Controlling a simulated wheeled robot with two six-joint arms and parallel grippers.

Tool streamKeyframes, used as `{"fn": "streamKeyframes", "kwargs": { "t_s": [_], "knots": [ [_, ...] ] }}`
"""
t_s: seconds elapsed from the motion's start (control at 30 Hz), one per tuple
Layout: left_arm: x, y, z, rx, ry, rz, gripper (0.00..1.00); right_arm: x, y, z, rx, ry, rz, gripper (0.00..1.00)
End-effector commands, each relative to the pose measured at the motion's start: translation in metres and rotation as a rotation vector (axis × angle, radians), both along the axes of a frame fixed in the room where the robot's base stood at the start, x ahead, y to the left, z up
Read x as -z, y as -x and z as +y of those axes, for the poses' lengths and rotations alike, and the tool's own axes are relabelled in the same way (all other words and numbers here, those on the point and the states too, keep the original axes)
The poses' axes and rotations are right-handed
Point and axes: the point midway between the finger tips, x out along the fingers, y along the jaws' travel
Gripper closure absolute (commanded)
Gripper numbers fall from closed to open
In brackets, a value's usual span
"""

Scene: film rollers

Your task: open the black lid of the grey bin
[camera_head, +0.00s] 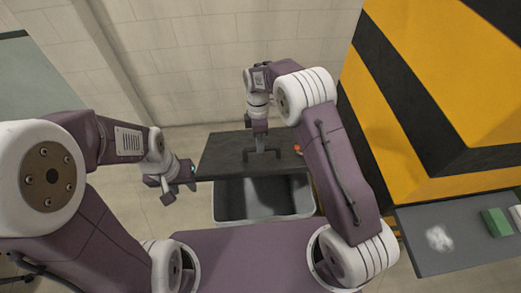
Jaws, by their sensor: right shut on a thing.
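The grey bin (265,217) stands on the floor at the picture's middle, and its dark inside shows. The black lid (222,153) lies across the bin's far side, shifted a little left of it, so the near part of the opening is uncovered. Whether the lid is tilted or flat is hard to tell. My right gripper (261,151) points down over the lid and is shut on its dark handle (277,155). My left gripper (170,188) hangs empty-looking left of the bin, apart from the lid; its finger gap is not clear.
A yellow-and-black striped block (430,75) stands at the right. A grey shelf (460,255) with a green block (496,222) and a white item (438,239) is at the lower right. A small orange thing (298,149) shows by the lid's right edge. A pale tiled wall (210,60) stands behind.

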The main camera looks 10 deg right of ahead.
Motion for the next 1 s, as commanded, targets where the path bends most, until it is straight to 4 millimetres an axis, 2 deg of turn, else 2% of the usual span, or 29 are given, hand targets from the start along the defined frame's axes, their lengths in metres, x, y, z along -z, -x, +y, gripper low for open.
{"fn": "streamKeyframes", "kwargs": {
  "t_s": [0.03, 0.4, 0.43, 0.5, 1.0],
  "knots": [
    [-0.0005, 0.0001, 0.0000, 0.000, 0.000, 0.000, 0.64, 0.0004, -0.0098, -0.0007, -0.001, -0.002, -0.029, 1.00],
    [0.0001, 0.0000, 0.0000, 0.000, 0.000, 0.000, 0.64, 0.0010, -0.0111, -0.0009, -0.001, -0.002, -0.029, 1.00],
    [0.0001, 0.0000, 0.0000, 0.000, 0.000, 0.000, 0.64, 0.0010, -0.0111, -0.0009, -0.001, -0.002, -0.029, 0.79],
    [0.0001, 0.0001, 0.0000, 0.000, 0.000, 0.000, 0.64, 0.0009, -0.0106, -0.0009, -0.001, -0.002, -0.027, 0.60],
    [-0.0008, 0.0001, 0.0000, 0.000, 0.000, 0.000, 0.64, -0.0005, -0.0096, 0.0003, 0.000, -0.004, -0.025, 0.60]
  ]
}}
